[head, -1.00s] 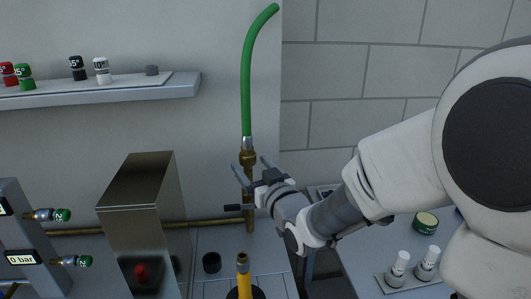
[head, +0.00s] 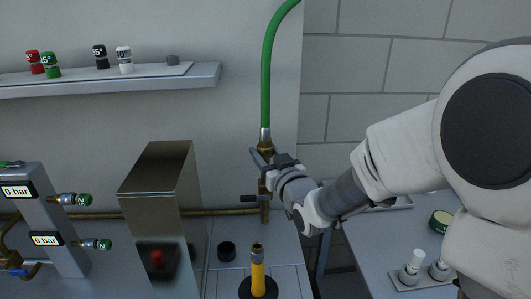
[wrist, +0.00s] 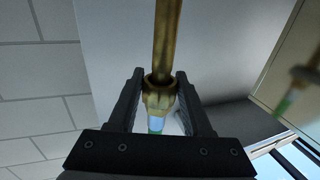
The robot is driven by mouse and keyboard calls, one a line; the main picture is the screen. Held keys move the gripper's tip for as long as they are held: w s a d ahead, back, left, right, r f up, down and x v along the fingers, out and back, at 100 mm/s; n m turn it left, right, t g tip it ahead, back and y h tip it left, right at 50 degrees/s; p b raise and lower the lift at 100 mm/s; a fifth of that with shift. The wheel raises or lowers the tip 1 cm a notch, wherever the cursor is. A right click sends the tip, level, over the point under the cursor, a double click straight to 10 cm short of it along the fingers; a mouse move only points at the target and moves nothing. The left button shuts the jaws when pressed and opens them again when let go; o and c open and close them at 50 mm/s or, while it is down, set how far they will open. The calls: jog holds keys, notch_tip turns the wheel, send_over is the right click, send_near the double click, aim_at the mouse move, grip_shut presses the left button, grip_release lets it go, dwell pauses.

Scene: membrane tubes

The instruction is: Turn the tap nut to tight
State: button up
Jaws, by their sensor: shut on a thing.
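The brass tap nut (head: 265,147) sits on the upright brass tap pipe (head: 264,211) against the wall, just below the metal end of the green hose (head: 267,80). My gripper (head: 263,157) reaches it from the right and is shut on the nut. In the wrist view the ribbed nut (wrist: 159,103) lies between the two dark fingers of my gripper (wrist: 160,80). The fingers partly hide the nut in the head view. Whether it is tight cannot be read from the frames.
A dark tap lever (head: 253,198) sticks out left below my gripper. A metal box (head: 155,190) stands to the left, and a yellow tube (head: 258,275) stands in front. The shelf (head: 110,83) holds several caps. White bottles (head: 413,262) stand on the right counter.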

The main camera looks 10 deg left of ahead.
jog(key=shift+f+m+t+h+b, duration=0.2)
jog(key=shift+m+t+h+b, duration=0.65)
jog(key=shift+b, duration=0.75)
grip_shut()
jog(key=h+b, duration=0.1)
jog(key=m+h+b, duration=0.1)
jog(key=h, duration=0.1)
jog(key=shift+a+r+m+t, duration=0.1)
jog(key=shift+m+t, duration=0.15)
jog(key=shift+r+m+t+h, duration=0.1)
jog(key=shift+m+t+h, duration=0.2)
jog(key=shift+m+h, duration=1.25)
jog(key=shift+h+p, duration=0.4)
jog(key=shift+h, duration=0.8)
jog(key=shift+m+h+p, duration=0.3)
jog(key=shift+m+h, duration=0.45)
jog(key=shift+h, duration=0.05)
jog(key=o, duration=1.2)
grip_release()
